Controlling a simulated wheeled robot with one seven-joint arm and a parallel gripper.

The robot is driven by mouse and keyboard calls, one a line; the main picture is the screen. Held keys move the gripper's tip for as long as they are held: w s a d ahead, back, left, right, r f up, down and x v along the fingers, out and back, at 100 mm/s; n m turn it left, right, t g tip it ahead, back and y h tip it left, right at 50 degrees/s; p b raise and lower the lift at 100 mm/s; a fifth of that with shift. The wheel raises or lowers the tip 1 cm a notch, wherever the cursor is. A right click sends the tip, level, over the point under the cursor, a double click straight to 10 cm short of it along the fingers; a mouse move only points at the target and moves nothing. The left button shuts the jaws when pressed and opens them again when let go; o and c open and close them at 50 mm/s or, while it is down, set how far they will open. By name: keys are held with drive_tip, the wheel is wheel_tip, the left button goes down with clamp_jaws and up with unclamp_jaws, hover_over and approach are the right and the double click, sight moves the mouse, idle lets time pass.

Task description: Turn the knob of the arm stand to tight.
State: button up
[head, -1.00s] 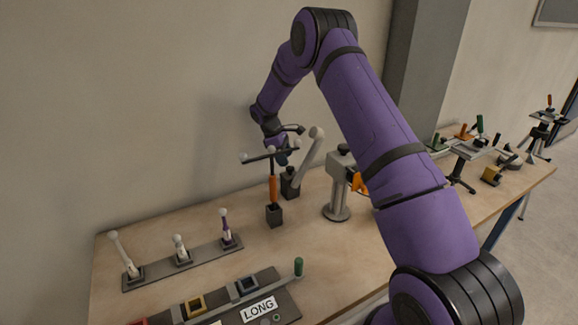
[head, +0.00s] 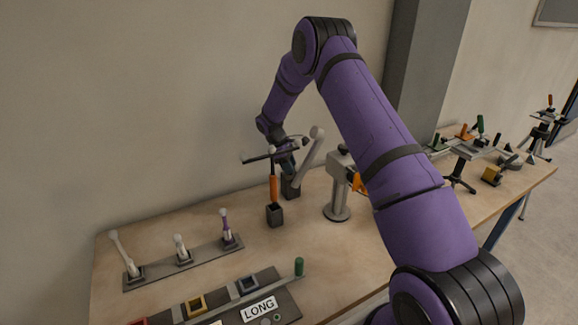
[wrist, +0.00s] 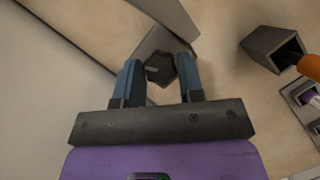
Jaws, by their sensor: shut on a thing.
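The arm stand (head: 291,188) has a dark block base on the table and a pale arm (head: 309,157) that leans up to the right with a round end. In the wrist view its dark, faceted knob (wrist: 160,69) lies between the two blue fingers, beside the grey block (wrist: 151,42). A small pale mark shows on the knob. My gripper (wrist: 159,64) is shut on the knob, one finger on each side.
An orange-handled tool (head: 273,188) stands in a dark holder (head: 275,215) close to the left of the arm stand. A grey post stand (head: 337,205) is at right. A strip with several pale levers (head: 184,260) lies at left. A LONG-labelled board (head: 259,309) is in front.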

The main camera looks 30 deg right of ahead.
drive_tip(key=shift+m, duration=0.3)
drive_tip(key=m+y, duration=0.1)
drive_tip(key=m, duration=0.2)
drive_tip(key=shift+w+d+g, duration=0.1)
drive_tip(key=shift+g, duration=0.3)
drive_tip(key=shift+m+y, duration=0.8)
drive_tip(key=shift+m, duration=1.1)
drive_tip(key=shift+g, duration=0.3)
drive_tip(key=o, duration=0.9)
